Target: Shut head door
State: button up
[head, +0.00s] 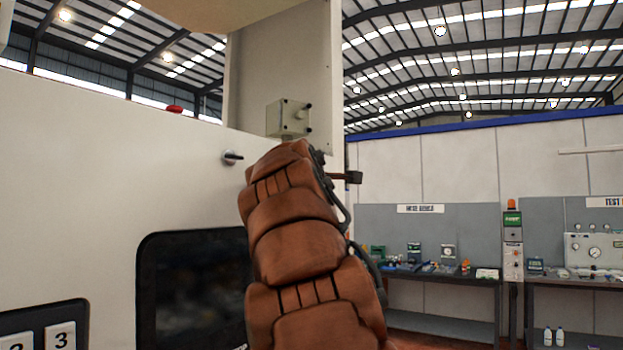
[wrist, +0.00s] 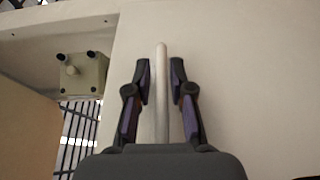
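In the wrist view a pale flat panel (wrist: 255,85), which looks like the head door, fills the right and middle. A light upright bar handle (wrist: 162,70) stands in front of it. My gripper (wrist: 160,72) has its two dark fingers apart, one on each side of the bar. A narrow gap shows between the bar and each finger, so I see no grip on it. In the head view the dispenser's white body (head: 100,150) fills the left, with a pale upright panel (head: 265,60) above it. My brown arm hides the gripper and handle there.
A beige box with knobs (head: 287,118) sits by the upright panel; it also shows in the wrist view (wrist: 82,75). A dark screen (head: 190,290) and a black knob (head: 232,157) are on the dispenser front. Workbenches (head: 440,278) stand against the far right wall.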

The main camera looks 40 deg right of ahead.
jog(key=v, duration=1.2)
dwell(0.6)
jog(key=s+a+f+m+g+y, duration=0.1)
jog(key=s+f+m+g+y, duration=0.15)
jog(key=f, duration=0.95)
jog(key=s+a+f+m+g+y, duration=0.1)
jog(key=a+f+g+y, duration=0.15)
jog(key=f, duration=0.85)
jog(key=s+a+f+m+g+y, duration=0.1)
jog(key=f+m+y, duration=0.15)
jog(key=f, duration=0.95)
jog(key=s+a+f+g+y, duration=0.2)
jog(key=s+a+f, duration=0.3)
jog(key=s+f, duration=0.2)
jog(key=s+a+f+m+g+y, duration=0.1)
jog(key=s+a+f+g+y, duration=0.1)
jog(key=s+a+f, duration=0.3)
jog(key=s+a+f+m+g+y, duration=0.1)
jog(key=s+a+f+g, duration=0.3)
jog(key=s+f, duration=0.7)
jog(key=shift+a+f+y, duration=0.45)
jog(key=shift+a+f, duration=0.15)
jog(key=shift+f, duration=0.15)
